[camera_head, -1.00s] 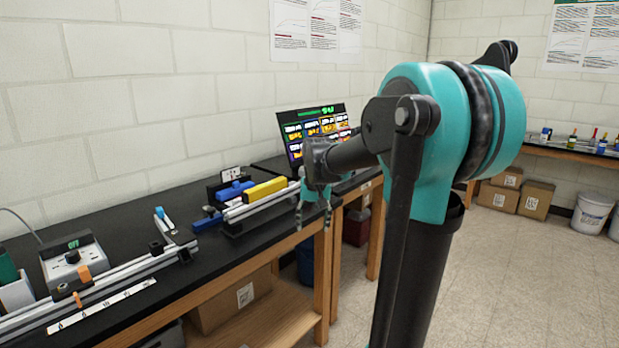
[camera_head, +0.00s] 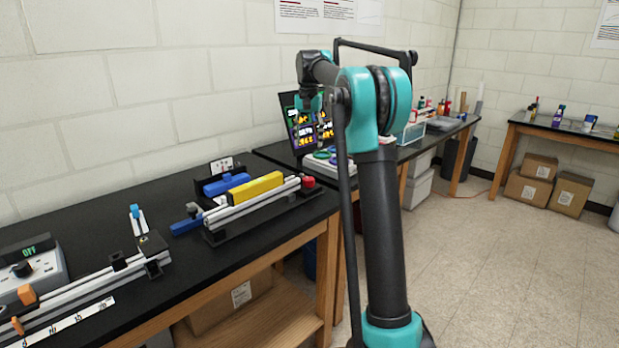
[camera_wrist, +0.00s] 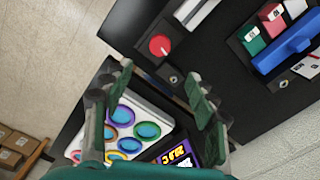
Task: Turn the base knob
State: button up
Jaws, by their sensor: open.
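The aluminium extrusion frame (camera_head: 250,207) lies on a black base on the bench, with a yellow block (camera_head: 256,187) on it. A round red knob (camera_head: 308,182) sits at its right end; it also shows in the wrist view (camera_wrist: 159,45), with a white mark on its face. I cannot tell for certain that this is the base knob. My gripper (camera_wrist: 158,74) is open and empty, pointing down; the red knob appears just beyond its fingertips, not touched. In the head view my gripper is small and partly lost against the screen.
A screen (camera_head: 304,128) and a panel with coloured rings (camera_wrist: 137,118) stand beyond the frame. Blue clamps (camera_head: 186,225) are at its left. A control box (camera_head: 30,270) and another rail (camera_head: 90,283) fill the near left bench. Open floor (camera_head: 490,270) lies at right.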

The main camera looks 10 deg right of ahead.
aim_at(309, 178)
notch_tip(309, 178, down, 15)
jog(key=shift+r, duration=0.1)
dwell(0.3)
jog(key=c, duration=1.2)
jog(key=shift+o, duration=0.2)
